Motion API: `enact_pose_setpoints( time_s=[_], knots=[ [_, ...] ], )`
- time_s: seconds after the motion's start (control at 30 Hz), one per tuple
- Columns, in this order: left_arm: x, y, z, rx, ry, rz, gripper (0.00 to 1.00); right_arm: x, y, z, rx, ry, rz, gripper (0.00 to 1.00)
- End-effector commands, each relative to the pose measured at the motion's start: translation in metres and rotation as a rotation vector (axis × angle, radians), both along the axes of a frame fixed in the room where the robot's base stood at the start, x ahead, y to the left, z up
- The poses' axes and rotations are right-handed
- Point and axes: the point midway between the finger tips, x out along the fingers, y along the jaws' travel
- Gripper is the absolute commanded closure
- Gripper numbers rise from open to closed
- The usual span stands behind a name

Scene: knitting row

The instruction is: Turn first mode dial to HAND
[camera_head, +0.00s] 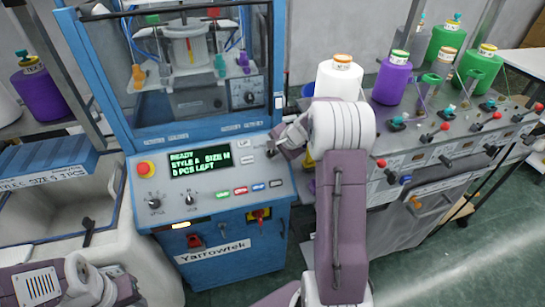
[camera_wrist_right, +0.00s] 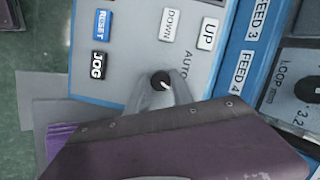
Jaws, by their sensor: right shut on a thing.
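The mode dial (camera_wrist_right: 160,80) is a small black round knob with a white pointer mark, on the grey panel of the blue knitting machine. The letters AUTO show beside it in the right wrist view; no HAND label is readable. My right gripper (camera_wrist_right: 154,95) is shut on the dial, with its pale fingers on either side of the knob. In the head view my right gripper (camera_head: 274,146) is at the right end of the control panel (camera_head: 215,190), and its wrist partly hides the dial there. My left arm shows at the lower left, its gripper out of view.
UP, DOWN, RESET and JOG buttons (camera_wrist_right: 97,65) sit close to the dial. A green-lit display (camera_head: 201,163), a red stop button (camera_head: 145,168) and two black knobs (camera_head: 154,203) are further left. Yarn cones (camera_head: 391,78) stand on the machine at right.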

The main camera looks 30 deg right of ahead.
Motion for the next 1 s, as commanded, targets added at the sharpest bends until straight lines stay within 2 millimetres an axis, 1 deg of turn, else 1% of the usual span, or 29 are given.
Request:
enact_pose_setpoints(
  time_s=[0.03, 0.2, 0.7, 0.73, 0.8, 1.0],
  knots=[
    [0.0, 0.0, -0.0041, 0.0, 0.0, 0.0, 0.64, -0.0001, -0.0001, -0.0019, 0.01, -0.003, -0.013, 1.0],
    [0.0, 0.0001, -0.0074, 0.0, 0.0, 0.0, 0.64, 0.0, -0.0002, -0.0009, 0.033, -0.008, -0.044, 1.0],
    [0.0, 0.0, -0.008, 0.0, 0.0, 0.0, 0.64, 0.0, -0.0004, 0.0003, 0.042, -0.011, -0.057, 1.0],
    [0.0, 0.0, -0.008, 0.0, 0.0, 0.0, 0.64, 0.0, -0.0004, 0.0003, 0.042, -0.011, -0.057, 0.67],
    [0.0, 0.0, -0.008, 0.0, 0.0, 0.0, 0.64, 0.0, -0.0003, 0.0002, 0.042, -0.011, -0.056, 0.51],
    [0.0, 0.0, -0.008, 0.0, 0.0, 0.0, 0.64, -0.0001, -0.0002, 0.0, 0.042, -0.01, -0.056, 0.51]
  ],
)
